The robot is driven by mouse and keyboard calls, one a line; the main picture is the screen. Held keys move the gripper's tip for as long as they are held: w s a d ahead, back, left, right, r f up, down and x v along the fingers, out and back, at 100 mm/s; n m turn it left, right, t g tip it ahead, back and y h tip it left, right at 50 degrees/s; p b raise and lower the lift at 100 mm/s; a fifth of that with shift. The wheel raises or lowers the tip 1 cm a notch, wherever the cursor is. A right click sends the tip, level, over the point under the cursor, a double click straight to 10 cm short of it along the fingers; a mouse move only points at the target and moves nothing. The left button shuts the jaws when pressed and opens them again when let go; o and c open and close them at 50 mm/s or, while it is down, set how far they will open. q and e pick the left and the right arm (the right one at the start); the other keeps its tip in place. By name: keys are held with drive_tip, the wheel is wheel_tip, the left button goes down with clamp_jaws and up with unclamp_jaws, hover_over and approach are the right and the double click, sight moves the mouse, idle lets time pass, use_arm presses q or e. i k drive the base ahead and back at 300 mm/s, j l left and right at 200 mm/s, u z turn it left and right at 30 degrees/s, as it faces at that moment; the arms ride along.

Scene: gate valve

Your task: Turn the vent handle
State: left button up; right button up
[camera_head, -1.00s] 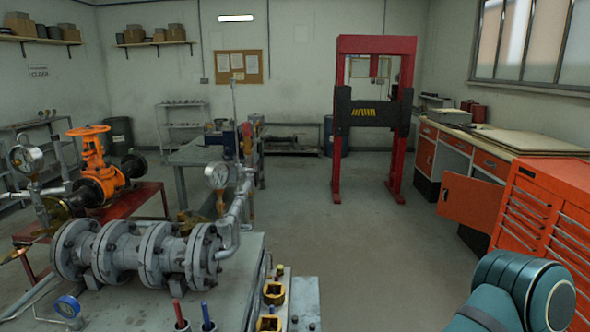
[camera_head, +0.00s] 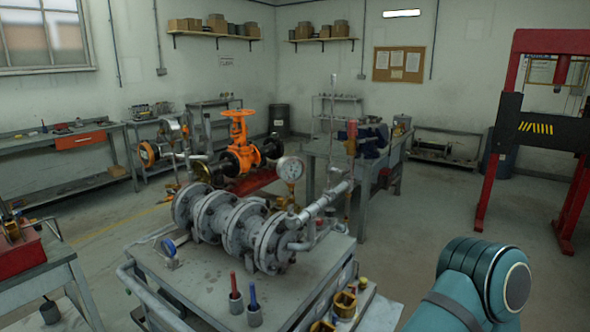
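A grey flanged pipe assembly (camera_head: 230,225) lies on a metal table in the middle of the view. A pressure gauge (camera_head: 291,168) stands on it, and a thinner pipe (camera_head: 325,202) rises to the right from its end. An upright red handle (camera_head: 351,138) shows near the top of that pipe; I cannot tell for sure that it is the vent handle. A small blue wheel (camera_head: 168,248) sits at the assembly's left front. Neither gripper is in view; only a teal link of my arm shows at the lower right.
The metal table (camera_head: 205,282) carries red and blue handled tools (camera_head: 253,298) in front and yellow parts (camera_head: 345,303) at its right corner. An orange gate valve (camera_head: 238,145) stands behind. A red press (camera_head: 530,130) is at the right. Open floor (camera_head: 435,205) lies between.

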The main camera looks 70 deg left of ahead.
sight(344, 172)
drive_tip(key=i+u, duration=0.1)
drive_tip(key=u, duration=0.3)
drive_tip(key=i+u, duration=0.15)
drive_tip(key=u, duration=0.2)
drive_tip(key=i+u, duration=0.1)
drive_tip(key=u, duration=0.3)
drive_tip(key=i+u, duration=0.15)
drive_tip(key=u, duration=0.25)
